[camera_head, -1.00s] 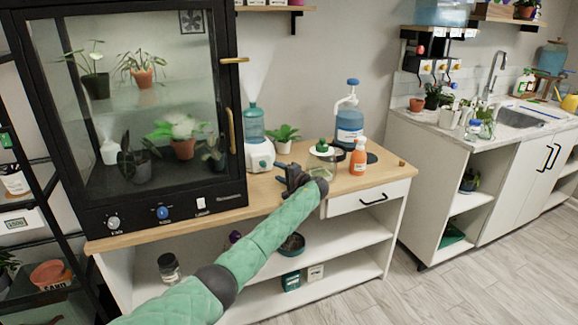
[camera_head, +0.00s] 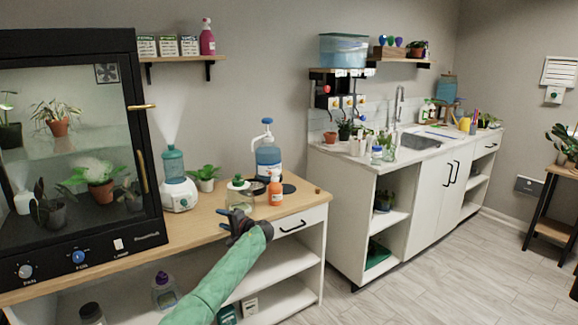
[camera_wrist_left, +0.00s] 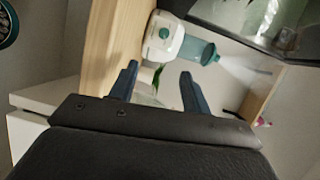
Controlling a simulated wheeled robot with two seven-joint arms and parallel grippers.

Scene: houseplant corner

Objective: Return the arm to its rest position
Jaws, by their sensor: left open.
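My left arm, in a green quilted sleeve, comes in from the bottom of the head view. Its gripper (camera_head: 232,222) is at the front edge of the wooden-topped bench (camera_head: 196,228), in front of a glass jar (camera_head: 240,197). In the left wrist view the two dark fingers of the left gripper (camera_wrist_left: 158,88) stand apart with nothing held between them. Beyond them the wrist view shows the white and teal humidifier (camera_wrist_left: 166,37). My right gripper is in neither view.
The humidifier (camera_head: 178,190), a potted plant (camera_head: 206,175), a blue pump bottle (camera_head: 268,158) and an orange bottle (camera_head: 275,192) stand on the bench. A glass cabinet (camera_head: 80,160) is at left. A sink counter (camera_head: 345,152) is at right. Floor (camera_head: 440,270) is clear in front of it.

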